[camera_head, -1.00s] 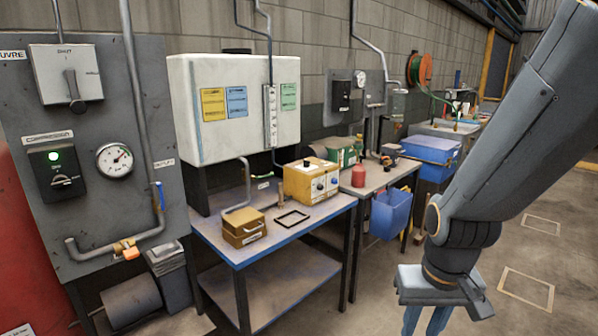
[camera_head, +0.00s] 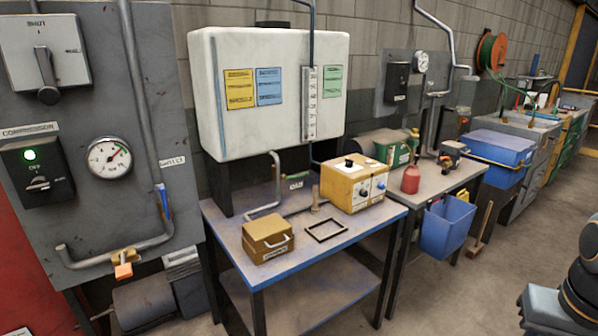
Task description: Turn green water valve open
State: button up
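A small green piece (camera_head: 296,181), most likely the green water valve's handle, sits by the pipe (camera_head: 277,185) below the white tank (camera_head: 270,95), behind the workbench top. It is small here, and its exact turn is hard to tell. My gripper (camera_head: 548,310) shows only in part at the lower right edge.
The blue-edged workbench (camera_head: 225,228) holds a brown box (camera_head: 268,240), a black frame (camera_head: 326,230) and a yellow control box (camera_head: 355,186). A blue-handled valve (camera_head: 164,200) is on the left panel's pipe. A blue bin (camera_head: 447,228) hangs farther right.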

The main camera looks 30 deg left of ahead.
aim_at(297, 176)
jog(key=u, duration=0.35)
jog(key=i, duration=0.6)
jog(key=u, duration=1.05)
jog(key=i, duration=0.7)
jog(key=u, duration=0.05)
